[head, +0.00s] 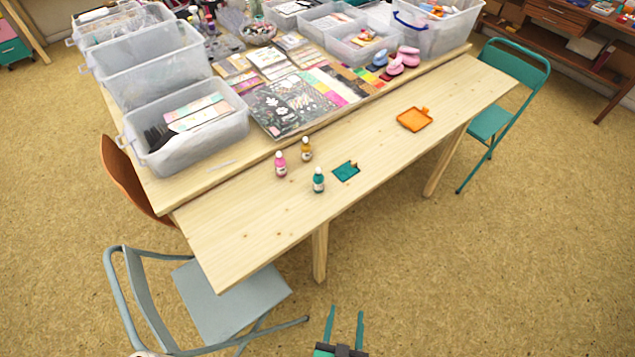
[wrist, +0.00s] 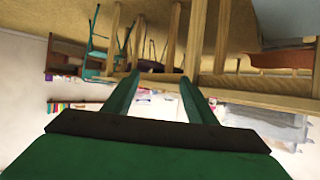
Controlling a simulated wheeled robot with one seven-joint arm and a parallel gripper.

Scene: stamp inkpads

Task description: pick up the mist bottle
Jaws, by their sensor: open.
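Three small bottles with white caps stand upright on the front wooden table: a pink bottle (head: 281,168), an amber bottle (head: 306,151) and a teal bottle (head: 318,183). I cannot tell from their looks which one is the mist bottle. The teal one stands nearest the front edge. My gripper (head: 347,312) is open and empty, low in front of the table and well apart from the bottles. In the wrist view its two green fingers (wrist: 160,80) are spread with nothing between them; the bottles cannot be made out there.
A teal inkpad (head: 345,173) lies just right of the teal bottle, and an orange tray (head: 414,120) farther right. The back table holds clear bins (head: 190,150) and papers. A grey chair (head: 215,300) stands front left, a teal chair (head: 495,120) at the right end.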

